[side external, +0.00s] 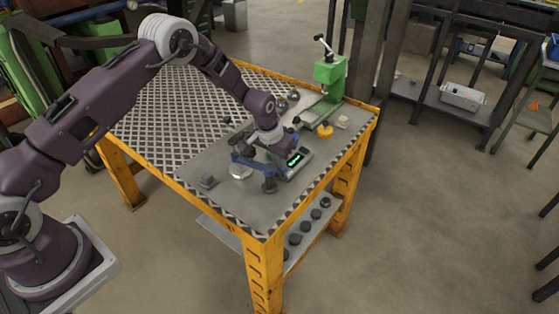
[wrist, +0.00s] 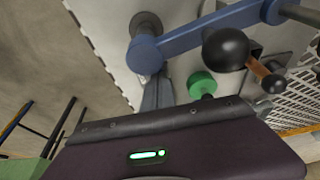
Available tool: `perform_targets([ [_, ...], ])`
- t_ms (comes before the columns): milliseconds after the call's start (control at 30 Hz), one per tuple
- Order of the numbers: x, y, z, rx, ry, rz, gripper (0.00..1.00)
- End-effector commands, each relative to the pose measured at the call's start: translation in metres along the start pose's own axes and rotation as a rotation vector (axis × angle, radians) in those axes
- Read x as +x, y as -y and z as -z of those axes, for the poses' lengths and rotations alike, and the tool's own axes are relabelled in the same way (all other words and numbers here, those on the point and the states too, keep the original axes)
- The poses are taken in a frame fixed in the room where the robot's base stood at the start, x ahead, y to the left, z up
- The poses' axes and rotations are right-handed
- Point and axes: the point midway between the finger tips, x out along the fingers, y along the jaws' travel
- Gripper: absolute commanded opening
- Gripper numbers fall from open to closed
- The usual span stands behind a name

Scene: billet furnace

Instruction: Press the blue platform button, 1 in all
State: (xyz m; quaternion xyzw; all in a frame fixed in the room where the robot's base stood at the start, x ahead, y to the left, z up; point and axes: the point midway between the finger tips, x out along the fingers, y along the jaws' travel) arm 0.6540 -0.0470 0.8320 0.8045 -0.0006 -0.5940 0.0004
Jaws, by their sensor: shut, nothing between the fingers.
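My gripper (wrist: 157,92) shows its grey fingers shut and empty in the wrist view. They point at the worktop beside the round end of a blue bar linkage (wrist: 205,28). Whether they touch it I cannot tell. In the side view the linkage (side external: 246,160) stands on the table below my wrist, and my gripper's fingertips are hidden there. A green round knob (wrist: 201,84) and a black ball knob (wrist: 226,48) are close to the right of the fingers. I cannot make out a blue button for certain; it may be hidden.
The yellow-framed table (side external: 222,228) has a bare grey strip at its front. A green press (side external: 329,72) stands at the back right, with a yellow round piece (side external: 325,131) in front of it. Dark round pieces sit on the lower shelf.

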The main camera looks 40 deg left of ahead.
Motion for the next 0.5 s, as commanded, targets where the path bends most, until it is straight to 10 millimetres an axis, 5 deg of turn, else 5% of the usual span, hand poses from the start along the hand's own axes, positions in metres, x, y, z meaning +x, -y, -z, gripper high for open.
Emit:
perform_targets([
  [167,0.002,0.001,-0.004,0.000,0.005,0.002,0.00],
  [500,-0.076,0.000,0.011,0.000,-0.007,0.000,0.00],
])
